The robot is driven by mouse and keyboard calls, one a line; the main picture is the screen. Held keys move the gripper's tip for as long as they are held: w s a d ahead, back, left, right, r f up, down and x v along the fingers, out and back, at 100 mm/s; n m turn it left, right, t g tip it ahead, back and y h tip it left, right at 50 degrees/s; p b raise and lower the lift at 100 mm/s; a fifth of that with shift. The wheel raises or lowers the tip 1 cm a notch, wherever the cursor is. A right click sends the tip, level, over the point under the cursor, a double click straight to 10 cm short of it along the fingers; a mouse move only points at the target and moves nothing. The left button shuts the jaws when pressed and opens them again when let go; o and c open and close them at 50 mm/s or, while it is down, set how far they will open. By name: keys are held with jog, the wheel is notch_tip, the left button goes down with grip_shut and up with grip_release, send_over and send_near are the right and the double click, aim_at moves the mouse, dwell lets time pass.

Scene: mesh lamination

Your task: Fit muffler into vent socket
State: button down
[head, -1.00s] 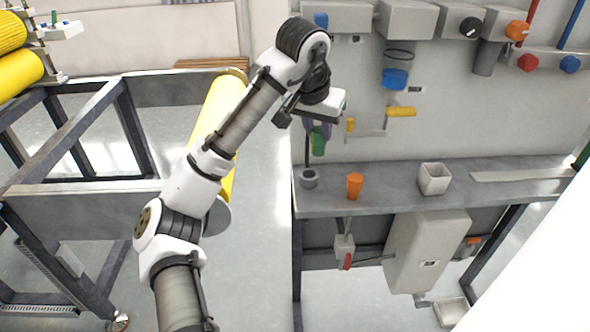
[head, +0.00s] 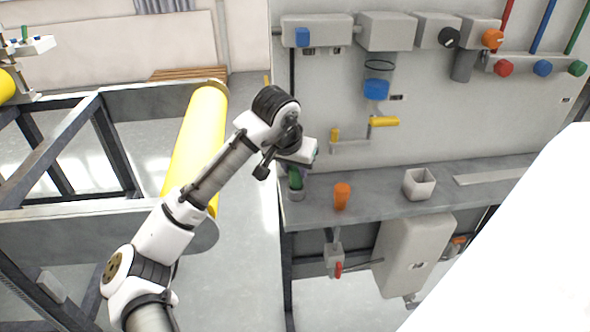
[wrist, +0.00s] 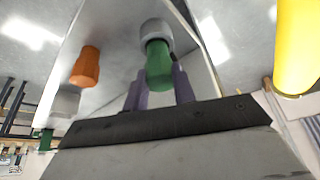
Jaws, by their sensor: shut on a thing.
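The green cylinder, seemingly the muffler (head: 296,181), is upright below my wrist at the left end of the grey shelf. The grey round socket (head: 296,196) on the shelf is directly beneath it. My gripper (wrist: 159,88) is shut on the green muffler, with a purple finger on each side of it. In the wrist view the muffler (wrist: 159,62) lines up with the socket (wrist: 156,33), and its far end meets or overlaps the socket's opening. I cannot tell how deep it sits. In the head view my wrist partly hides the muffler and fingers.
The wall panel behind carries boxes, a blue cup (head: 376,89) and a yellow handle (head: 384,122). A yellow roll (head: 196,140) lies to the left.

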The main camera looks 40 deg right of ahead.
jog(key=c, duration=1.6)
grip_release()
jog(key=shift+f, duration=0.95)
jog(key=o, duration=0.4)
jog(key=shift+w+d+f, duration=0.15)
jog(key=shift+o, duration=0.2)
jog(key=shift+r, duration=0.4)
